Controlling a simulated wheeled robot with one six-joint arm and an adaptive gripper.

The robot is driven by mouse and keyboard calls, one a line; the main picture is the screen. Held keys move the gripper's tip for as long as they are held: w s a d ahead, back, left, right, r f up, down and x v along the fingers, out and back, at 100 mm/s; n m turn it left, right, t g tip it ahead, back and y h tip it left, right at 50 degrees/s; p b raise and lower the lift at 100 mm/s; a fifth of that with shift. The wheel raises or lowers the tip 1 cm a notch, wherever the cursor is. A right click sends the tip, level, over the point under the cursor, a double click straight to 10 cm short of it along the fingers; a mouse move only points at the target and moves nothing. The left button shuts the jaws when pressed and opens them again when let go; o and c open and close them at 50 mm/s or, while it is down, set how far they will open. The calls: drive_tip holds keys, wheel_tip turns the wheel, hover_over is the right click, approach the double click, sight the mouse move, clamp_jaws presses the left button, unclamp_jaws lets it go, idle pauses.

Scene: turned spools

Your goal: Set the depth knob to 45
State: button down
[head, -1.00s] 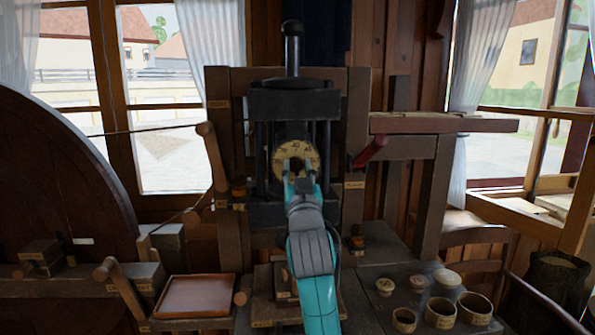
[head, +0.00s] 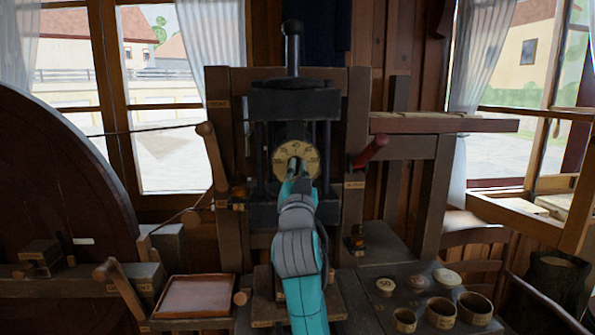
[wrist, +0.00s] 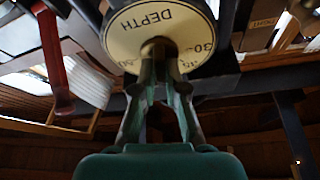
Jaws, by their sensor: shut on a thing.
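The depth knob (head: 284,158) is a round cream dial with dark numbers, on the front of the dark press in the middle of the head view. A number that looks like 40 is near its top there; the exact setting is too small to read. In the wrist view the dial (wrist: 125,35) shows upside down, with the word DEPTH and 30 and 35 near the fingers. My gripper (head: 297,170) reaches it from the front. In the wrist view my gripper (wrist: 160,60) has both fingertips closed on the knob's central stub, partly hiding the lower dial numbers.
A red-handled lever (head: 371,151) sticks out right of the press, and a wooden lever (head: 211,155) stands at its left. A reddish tray (head: 196,296) is at lower left. Several small cups and discs, including a cup (head: 441,312), stand at lower right.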

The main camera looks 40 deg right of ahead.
drive_tip(key=m+g, duration=0.1)
drive_tip(key=m, duration=0.2)
drive_tip(key=m+g+h, duration=0.1)
drive_tip(key=m, duration=0.2)
drive_tip(key=shift+a+m+g+h, duration=0.1)
drive_tip(key=shift+m+g+h, duration=0.2)
drive_tip(key=shift+g, duration=0.1)
drive_tip(key=c, duration=1.2)
unclamp_jaws()
drive_tip(key=v, duration=1.2)
drive_tip(key=shift+w, duration=0.1)
